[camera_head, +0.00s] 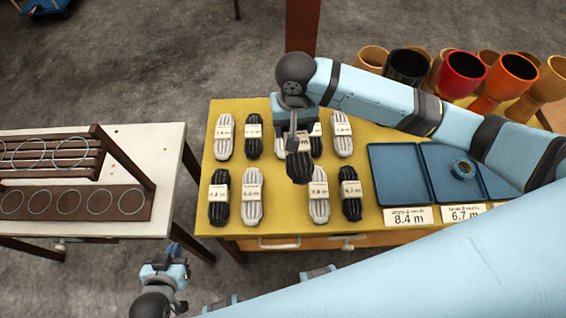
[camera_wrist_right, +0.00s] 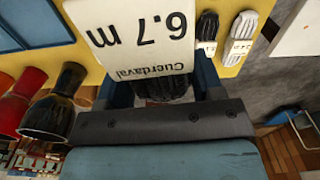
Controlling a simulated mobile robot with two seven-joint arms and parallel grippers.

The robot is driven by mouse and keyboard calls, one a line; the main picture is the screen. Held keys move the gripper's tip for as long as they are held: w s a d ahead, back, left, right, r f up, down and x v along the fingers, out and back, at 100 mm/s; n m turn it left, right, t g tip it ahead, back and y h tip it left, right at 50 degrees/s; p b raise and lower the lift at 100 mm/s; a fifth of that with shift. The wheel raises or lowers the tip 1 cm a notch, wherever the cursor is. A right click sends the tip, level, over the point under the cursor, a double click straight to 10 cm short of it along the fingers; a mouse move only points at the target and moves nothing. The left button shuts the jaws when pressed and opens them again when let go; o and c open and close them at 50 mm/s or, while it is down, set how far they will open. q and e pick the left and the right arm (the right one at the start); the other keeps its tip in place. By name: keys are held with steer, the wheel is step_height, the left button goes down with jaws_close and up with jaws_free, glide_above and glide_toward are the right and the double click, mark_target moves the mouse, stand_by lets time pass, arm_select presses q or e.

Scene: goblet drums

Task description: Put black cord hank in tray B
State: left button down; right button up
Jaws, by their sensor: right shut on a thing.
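My right gripper (camera_head: 298,158) is shut on a black cord hank (camera_head: 301,170), over the middle of the yellow table. The hank shows in the right wrist view (camera_wrist_right: 165,90) with a white label reading "Cuerdaval 6.7 m"; most of its cord is hidden behind the label and the jaws. No letter B is legible. My left gripper (camera_head: 172,268) is low at the left, away from the hanks; its jaw state is unclear.
Several black and pale hanks stay on the table, among them a black one (camera_head: 219,197) and a pale one (camera_head: 252,195). Goblet drums (camera_head: 461,73) stand behind. A white table with a rack (camera_head: 70,203) is left.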

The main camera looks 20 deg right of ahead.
steer(key=shift+m, duration=0.6)
steer(key=a+f, duration=0.1)
steer(key=s+a+f, duration=0.1)
steer(key=f, duration=0.1)
steer(key=shift+a+f+b, duration=0.15)
steer(key=shift+b, duration=0.25)
glide_above(284, 181)
step_height(284, 181, down, 16)
steer(key=shift+f+b, duration=0.2)
steer(key=shift+b, duration=0.15)
step_height(284, 181, down, 4)
steer(key=shift+r, duration=0.25)
steer(key=shift+s+f, duration=0.1)
steer(key=o, duration=0.9)
